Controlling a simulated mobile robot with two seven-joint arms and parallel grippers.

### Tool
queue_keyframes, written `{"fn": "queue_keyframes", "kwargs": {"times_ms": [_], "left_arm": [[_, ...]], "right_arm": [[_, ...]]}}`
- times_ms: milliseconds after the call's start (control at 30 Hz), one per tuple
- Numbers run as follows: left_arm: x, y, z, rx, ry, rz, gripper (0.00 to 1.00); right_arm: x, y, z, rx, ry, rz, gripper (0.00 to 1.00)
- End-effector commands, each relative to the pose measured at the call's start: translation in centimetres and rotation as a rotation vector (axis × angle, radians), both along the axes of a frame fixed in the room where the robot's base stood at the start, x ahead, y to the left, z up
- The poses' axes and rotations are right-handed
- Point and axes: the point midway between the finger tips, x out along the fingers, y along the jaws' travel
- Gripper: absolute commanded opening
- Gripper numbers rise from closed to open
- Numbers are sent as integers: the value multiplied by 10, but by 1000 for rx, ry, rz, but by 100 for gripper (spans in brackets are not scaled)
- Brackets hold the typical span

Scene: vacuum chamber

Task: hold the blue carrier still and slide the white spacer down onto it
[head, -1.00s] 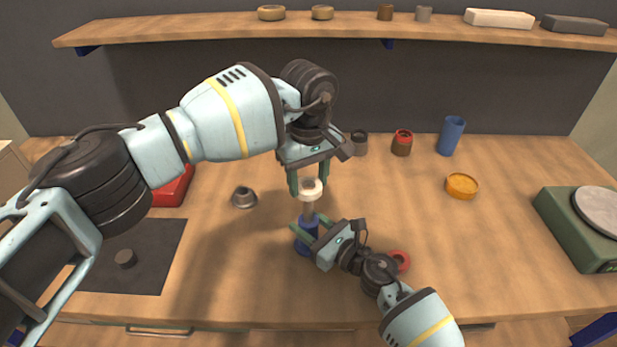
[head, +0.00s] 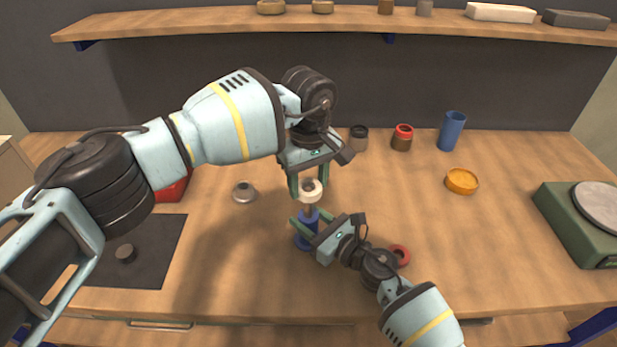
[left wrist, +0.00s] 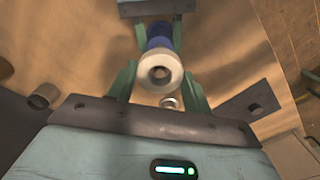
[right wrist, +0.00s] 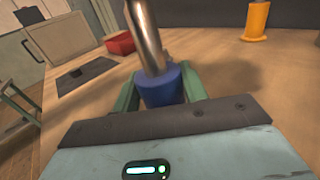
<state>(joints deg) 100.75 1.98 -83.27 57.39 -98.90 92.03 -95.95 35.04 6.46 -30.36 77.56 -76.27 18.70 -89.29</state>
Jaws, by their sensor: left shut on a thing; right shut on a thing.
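The blue carrier (head: 303,240) stands upright on the table with a bare metal post (head: 310,210) rising from it. My right gripper (head: 313,224) is shut on the carrier; the right wrist view shows the blue body (right wrist: 160,86) between its fingers and the shiny post (right wrist: 147,38) above. My left gripper (head: 307,186) is shut on the white spacer (head: 309,193), a thick ring held above the carrier at the top of the post. In the left wrist view the spacer (left wrist: 160,74) faces the camera, its hole showing something dull inside. I cannot tell how far the post reaches into it.
A red ring (head: 399,256) lies close to my right gripper.

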Motion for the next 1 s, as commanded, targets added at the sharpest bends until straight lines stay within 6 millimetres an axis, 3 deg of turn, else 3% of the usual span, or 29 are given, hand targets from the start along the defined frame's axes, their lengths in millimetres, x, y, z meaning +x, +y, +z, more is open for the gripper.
{"fn": "queue_keyframes", "kwargs": {"times_ms": [333, 367, 533, 733, 900, 1000], "left_arm": [[0, 0, -2, 0, 0, 0, 28], [0, 0, -2, 0, 0, 0, 52], [0, 0, -2, 0, 0, 0, 74], [0, 0, -2, 0, 0, 0, 75], [0, 0, -2, 0, 0, 0, 97], [0, 0, -2, 0, 0, 0, 97]], "right_arm": [[0, 0, 0, 1, -1, 0, 1], [0, 0, 0, 1, -1, 0, 1], [0, 0, 0, 1, -1, 0, 1], [0, 0, 0, 1, -1, 0, 1], [0, 0, 0, 1, -1, 0, 1], [0, 0, 0, 1, -1, 0, 1]]}}
